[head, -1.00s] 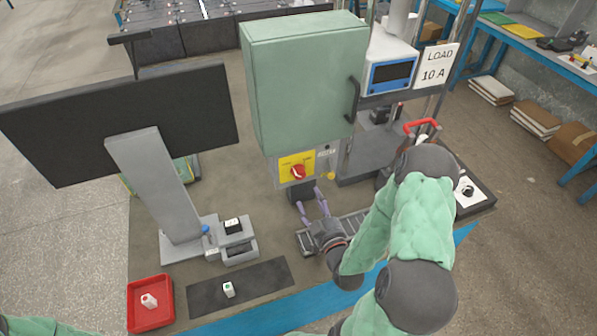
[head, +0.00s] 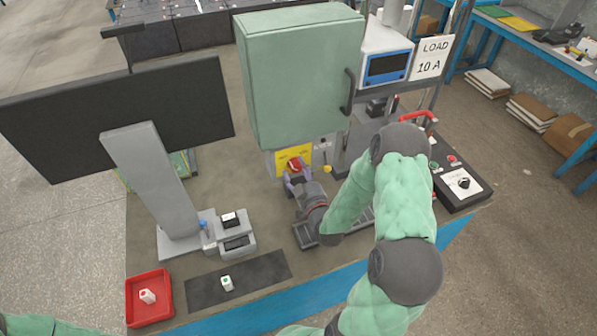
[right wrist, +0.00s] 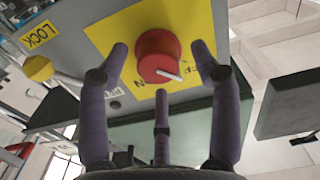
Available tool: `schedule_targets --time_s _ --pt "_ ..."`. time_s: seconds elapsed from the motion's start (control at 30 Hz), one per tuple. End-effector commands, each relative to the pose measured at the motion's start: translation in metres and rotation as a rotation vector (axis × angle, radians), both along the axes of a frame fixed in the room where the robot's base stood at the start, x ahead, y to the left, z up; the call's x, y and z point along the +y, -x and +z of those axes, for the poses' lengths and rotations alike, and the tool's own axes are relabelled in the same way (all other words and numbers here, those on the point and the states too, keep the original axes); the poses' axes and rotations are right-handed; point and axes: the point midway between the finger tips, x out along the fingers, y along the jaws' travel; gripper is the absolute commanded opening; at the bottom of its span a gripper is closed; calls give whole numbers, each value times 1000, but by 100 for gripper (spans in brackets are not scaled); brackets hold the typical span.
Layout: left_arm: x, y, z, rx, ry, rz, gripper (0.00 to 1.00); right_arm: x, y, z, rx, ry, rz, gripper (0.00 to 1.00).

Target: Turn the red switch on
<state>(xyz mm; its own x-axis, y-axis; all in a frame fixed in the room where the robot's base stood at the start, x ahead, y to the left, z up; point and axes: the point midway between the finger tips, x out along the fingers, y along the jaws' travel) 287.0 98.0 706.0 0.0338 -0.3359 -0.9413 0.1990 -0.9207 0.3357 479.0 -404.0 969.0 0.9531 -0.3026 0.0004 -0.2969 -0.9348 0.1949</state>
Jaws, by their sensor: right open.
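The red switch (head: 295,165) is a round knob on a yellow plate (head: 281,162), on the front of a grey panel under a green cabinet. In the right wrist view the red knob (right wrist: 158,57) shows large, with a white pointer line slanting toward the lower right, near partly hidden lettering. My right gripper (head: 291,179) is at the plate, in front of the knob. In the right wrist view its open purple fingers (right wrist: 160,75) stand on either side of the knob and below it. I cannot tell whether they touch it. My left gripper is not in view.
The green cabinet (head: 300,80) overhangs the switch. A monitor (head: 120,115) stands at left. A red tray (head: 149,298) and dark mat (head: 205,290) lie at the front. A control box (head: 460,186) is at right. A yellow knob (right wrist: 39,68) sits beside the plate.

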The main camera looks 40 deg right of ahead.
Motion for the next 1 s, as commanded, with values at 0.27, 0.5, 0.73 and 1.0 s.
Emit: schedule_targets --time_s 0.27,0.5,0.73,1.0 --pt "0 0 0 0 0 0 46 0 0 0 -1 0 1 9" --pt "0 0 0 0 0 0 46 0 0 1 -5 0 2 8" --pt "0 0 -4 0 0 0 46 0 -1 2 -23 -46 3 8" --pt "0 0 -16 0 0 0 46 -1 -1 3 -82 -215 4 8"
